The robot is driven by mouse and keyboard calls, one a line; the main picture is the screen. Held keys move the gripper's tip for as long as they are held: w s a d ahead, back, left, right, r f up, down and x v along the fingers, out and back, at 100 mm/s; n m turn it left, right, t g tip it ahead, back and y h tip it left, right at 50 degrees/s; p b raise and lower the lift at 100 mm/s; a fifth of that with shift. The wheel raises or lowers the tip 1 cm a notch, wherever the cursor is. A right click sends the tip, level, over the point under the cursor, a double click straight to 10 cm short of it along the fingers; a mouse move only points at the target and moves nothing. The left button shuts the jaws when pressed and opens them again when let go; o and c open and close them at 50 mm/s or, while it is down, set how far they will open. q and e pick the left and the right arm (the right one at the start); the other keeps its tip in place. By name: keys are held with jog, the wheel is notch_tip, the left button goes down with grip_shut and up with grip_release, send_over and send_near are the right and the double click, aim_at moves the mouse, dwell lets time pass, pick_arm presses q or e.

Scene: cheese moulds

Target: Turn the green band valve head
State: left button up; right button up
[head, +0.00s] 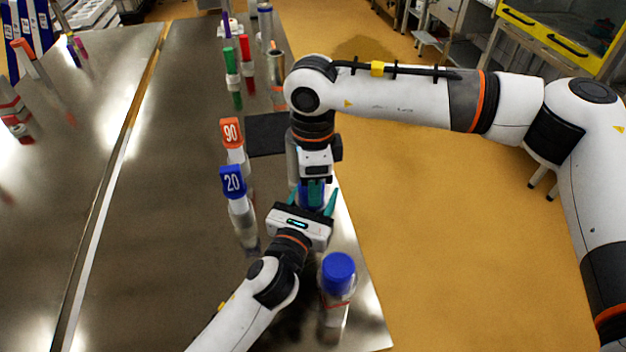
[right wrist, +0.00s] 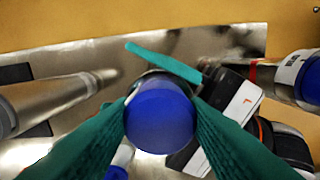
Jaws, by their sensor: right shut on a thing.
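My right gripper (head: 314,180) is shut on a blue round head (right wrist: 160,120). Its two green fingers press on either side of the head in the right wrist view. No green band shows on this piece; its body is mostly hidden by the grippers. My left gripper (head: 313,202) is at the same piece, its teal fingers spread apart on either side. One left finger (right wrist: 165,62) crosses behind the blue head in the right wrist view. A green-topped piece (head: 231,62) with a green lower part stands farther back on the bench.
A blue-capped clear piece with a red band (head: 338,275) stands near the bench's right edge, close to my left gripper. Pieces tagged 20 (head: 232,182) and 90 (head: 231,132) stand to the left. A dark pad (head: 266,135) lies behind. The bench's left middle is clear.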

jog(key=o, duration=1)
notch_tip(320, 180, up, 12)
dwell(0.3)
pick_arm(q)
jog(key=o, duration=1.3)
jog(key=shift+o, duration=0.2)
